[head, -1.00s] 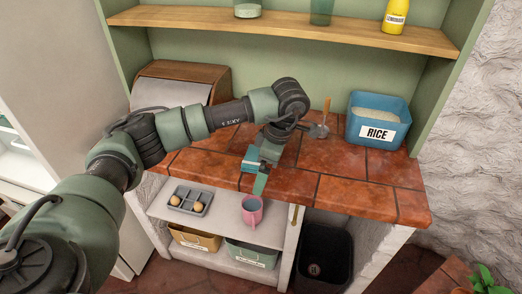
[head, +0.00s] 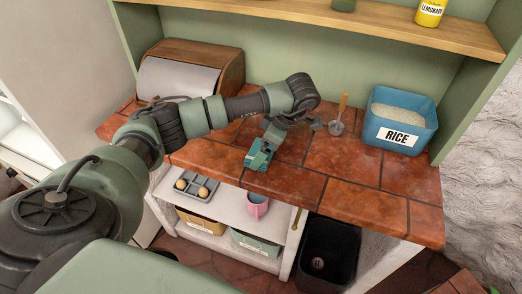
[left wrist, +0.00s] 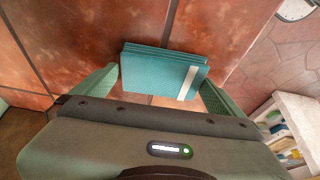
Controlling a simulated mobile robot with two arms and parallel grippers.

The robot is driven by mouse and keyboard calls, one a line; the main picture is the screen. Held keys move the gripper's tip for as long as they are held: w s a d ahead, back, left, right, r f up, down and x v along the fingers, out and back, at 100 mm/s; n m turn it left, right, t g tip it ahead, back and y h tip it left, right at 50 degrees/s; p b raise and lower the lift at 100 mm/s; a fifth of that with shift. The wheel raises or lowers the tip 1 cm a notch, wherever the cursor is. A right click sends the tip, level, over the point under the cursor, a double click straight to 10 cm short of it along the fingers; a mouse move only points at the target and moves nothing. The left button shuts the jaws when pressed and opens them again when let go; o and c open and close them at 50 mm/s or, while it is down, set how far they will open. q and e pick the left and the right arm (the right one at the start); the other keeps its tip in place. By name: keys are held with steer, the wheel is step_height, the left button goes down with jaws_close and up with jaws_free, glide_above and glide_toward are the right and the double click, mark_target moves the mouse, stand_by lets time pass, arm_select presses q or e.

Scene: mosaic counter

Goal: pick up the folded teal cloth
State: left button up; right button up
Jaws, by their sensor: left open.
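The folded teal cloth (head: 251,163) lies on the red tile counter near its front edge. In the left wrist view the cloth (left wrist: 160,76) is a flat, layered block with a pale stripe near its right end. My left gripper (head: 261,156) is over the cloth in the head view and hides part of it. In the left wrist view the left gripper (left wrist: 160,82) is open, with one finger on each side of the cloth. Whether the fingers touch it cannot be told. My right gripper is not in view.
A grey tool with a wooden handle (head: 338,122) and a blue rice bin (head: 400,120) stand to the right. A wooden bread box (head: 188,72) is at the back left. Below the counter are a pink mug (head: 257,206), an egg tray (head: 196,189) and a black bin (head: 330,252).

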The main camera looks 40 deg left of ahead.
arm_select(q)
steer(key=shift+s+a+f, duration=0.15)
steer(key=shift+f, duration=0.1)
steer(key=c, duration=1)
steer(key=shift+o, duration=0.2)
steer(key=shift+r, duration=0.6)
step_height(320, 180, up, 19)
steer(key=shift+p, duration=0.45)
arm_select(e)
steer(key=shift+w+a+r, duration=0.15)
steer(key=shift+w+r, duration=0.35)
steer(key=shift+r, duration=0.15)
arm_select(q)
steer(key=shift+f, duration=0.1)
